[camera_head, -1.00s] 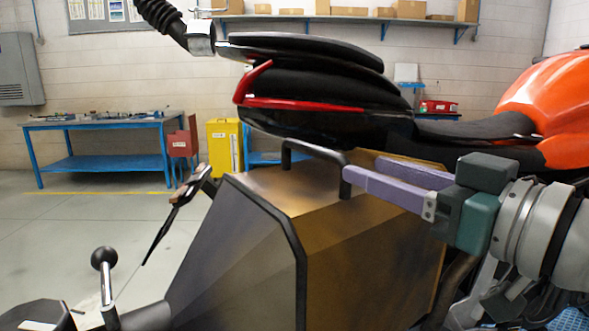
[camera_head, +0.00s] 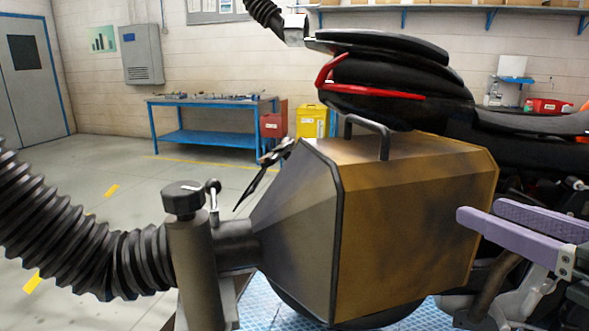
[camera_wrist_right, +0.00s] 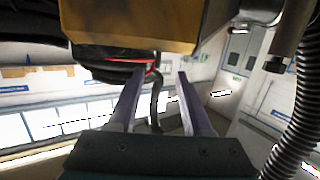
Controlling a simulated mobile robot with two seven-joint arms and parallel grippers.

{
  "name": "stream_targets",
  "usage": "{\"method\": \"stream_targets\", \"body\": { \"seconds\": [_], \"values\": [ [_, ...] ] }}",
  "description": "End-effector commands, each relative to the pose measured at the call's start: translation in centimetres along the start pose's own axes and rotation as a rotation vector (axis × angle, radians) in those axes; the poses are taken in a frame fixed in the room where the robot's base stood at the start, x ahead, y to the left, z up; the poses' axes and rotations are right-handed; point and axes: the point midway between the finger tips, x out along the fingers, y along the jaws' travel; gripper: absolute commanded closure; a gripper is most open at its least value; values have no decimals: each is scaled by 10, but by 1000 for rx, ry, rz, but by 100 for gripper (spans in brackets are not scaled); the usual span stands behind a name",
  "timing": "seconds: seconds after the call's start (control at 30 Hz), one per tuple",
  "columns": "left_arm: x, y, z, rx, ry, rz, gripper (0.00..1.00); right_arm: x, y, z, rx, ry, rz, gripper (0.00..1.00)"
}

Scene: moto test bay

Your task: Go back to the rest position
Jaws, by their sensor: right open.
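My right gripper (camera_head: 479,211) shows at the right edge of the head view, its two purple fingers apart with nothing between them. It is beside the right side of the brown exhaust hood (camera_head: 410,230), below the level of the hood's black handle (camera_head: 368,122) and clear of it. In the right wrist view the open gripper (camera_wrist_right: 161,75) also shows, with the hood (camera_wrist_right: 130,25) above the fingers. My left gripper is not in view.
A motorcycle with a black seat (camera_head: 390,80) stands behind the hood. A ribbed hose (camera_head: 90,245) joins the hood's pipe at left. A blue workbench (camera_head: 210,140), a yellow bin (camera_head: 312,120) and a grey wall cabinet (camera_head: 142,55) are farther back. Floor at left is open.

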Motion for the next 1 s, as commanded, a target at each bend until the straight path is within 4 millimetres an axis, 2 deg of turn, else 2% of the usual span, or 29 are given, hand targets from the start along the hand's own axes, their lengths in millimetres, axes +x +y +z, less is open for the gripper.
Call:
{"method": "stream_targets", "body": {
  "seconds": [0.17,0.37,0.47,0.57,0.7,0.8,0.87,1.0],
  "values": [
    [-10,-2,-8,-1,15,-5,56,-17,-15,34,4,-195,23,50],
    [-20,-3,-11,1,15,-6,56,-53,-33,77,11,-469,50,50],
    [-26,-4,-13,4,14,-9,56,-84,-44,98,20,-643,62,50],
    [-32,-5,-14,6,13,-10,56,-124,-57,117,34,-836,72,50],
    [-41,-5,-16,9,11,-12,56,-188,-75,132,68,-1106,78,50],
    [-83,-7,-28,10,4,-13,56,-194,-71,87,59,-1104,80,50],
    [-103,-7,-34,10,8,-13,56,-197,-71,67,59,-1104,80,50],
    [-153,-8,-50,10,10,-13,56,-205,-69,16,59,-1103,79,50]
  ]
}}
